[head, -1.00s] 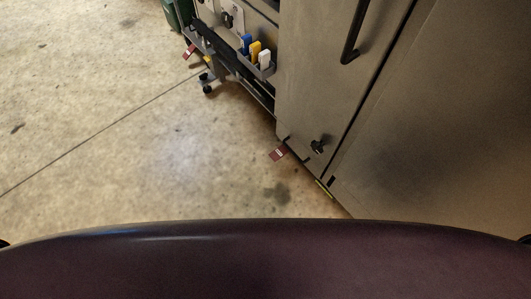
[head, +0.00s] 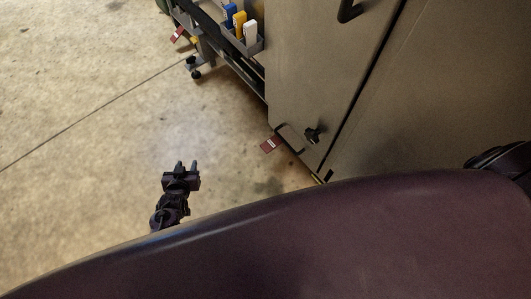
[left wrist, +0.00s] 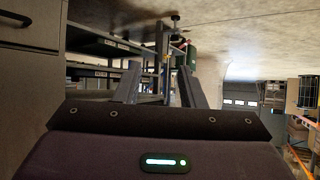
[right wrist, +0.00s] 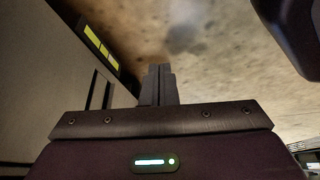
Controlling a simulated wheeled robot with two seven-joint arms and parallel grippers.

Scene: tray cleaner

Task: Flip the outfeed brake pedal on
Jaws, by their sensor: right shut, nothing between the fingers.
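Two red pedals with pale labels show low over the floor in the head view. One pedal (head: 270,144) sticks out at the foot of the grey cabinet; the other (head: 178,34) is farther off by the cart frame. I cannot tell which is the outfeed brake pedal, nor read the labels. My left gripper (head: 187,167) is open and empty over bare floor, left of and nearer than the near pedal, apart from it. Its spread fingers show in the left wrist view (left wrist: 158,72). My right gripper (right wrist: 160,70) is shut and empty, pointing toward the floor near a grey panel.
The grey cabinet (head: 315,70) with a black knob (head: 313,135) stands on the right. A holder with blue, yellow and white items (head: 240,25) hangs beyond it, above a caster (head: 195,74). The floor (head: 90,130) at left is clear.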

